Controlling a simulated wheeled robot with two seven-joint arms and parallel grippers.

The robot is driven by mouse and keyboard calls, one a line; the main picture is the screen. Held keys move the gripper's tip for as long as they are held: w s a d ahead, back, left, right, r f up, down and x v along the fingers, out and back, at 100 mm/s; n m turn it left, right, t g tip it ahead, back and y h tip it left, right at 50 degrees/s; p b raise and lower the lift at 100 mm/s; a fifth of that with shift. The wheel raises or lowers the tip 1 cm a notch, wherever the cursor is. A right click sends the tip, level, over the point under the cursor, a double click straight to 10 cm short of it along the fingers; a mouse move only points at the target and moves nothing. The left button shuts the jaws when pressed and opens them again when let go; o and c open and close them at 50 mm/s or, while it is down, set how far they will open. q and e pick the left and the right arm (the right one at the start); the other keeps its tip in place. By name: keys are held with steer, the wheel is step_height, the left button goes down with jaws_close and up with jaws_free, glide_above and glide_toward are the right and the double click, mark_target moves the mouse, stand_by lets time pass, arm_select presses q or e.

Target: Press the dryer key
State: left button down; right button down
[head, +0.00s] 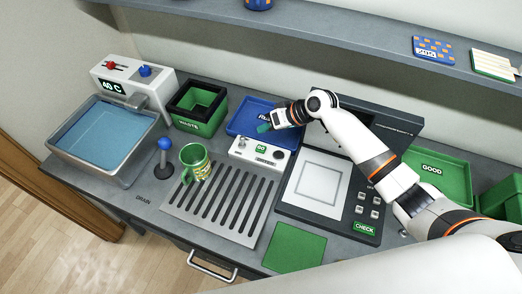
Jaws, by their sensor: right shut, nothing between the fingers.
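A white control box (259,154) stands behind the slotted drain rack. It carries a green GO label, a small lever on its left and a dark round knob on its right. I cannot read the word dryer anywhere, so which key is the dryer key is not clear. My right gripper (267,126) is shut and empty, above the blue tray (243,117) just behind the white box, and appears apart from the box. My left gripper is not in view. A green and yellow mug (195,161) stands upright on the rack's back left corner.
A water basin (104,132) is at the left, with a blue-knobbed lever (164,158) beside it. A green WASTE bin (198,106) stands at the back. A shelf (350,47) hangs above.

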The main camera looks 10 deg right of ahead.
mark_target(265, 149)
step_height(265, 149, down, 5)
steer(key=b, duration=0.3)
steer(key=shift+f+b, duration=0.2)
steer(key=shift+b, duration=0.15)
steer(key=shift+f, duration=0.45)
steer(key=shift+f+b, duration=0.15)
steer(key=shift+b, duration=0.15)
stand_by(0.9)
steer(key=shift+f, duration=0.25)
steer(key=shift+f+b, duration=0.45)
steer(key=shift+f, duration=0.05)
stand_by(0.9)
steer(key=shift+r, duration=0.15)
steer(key=shift+r+p, duration=0.8)
steer(key=shift+p, duration=0.05)
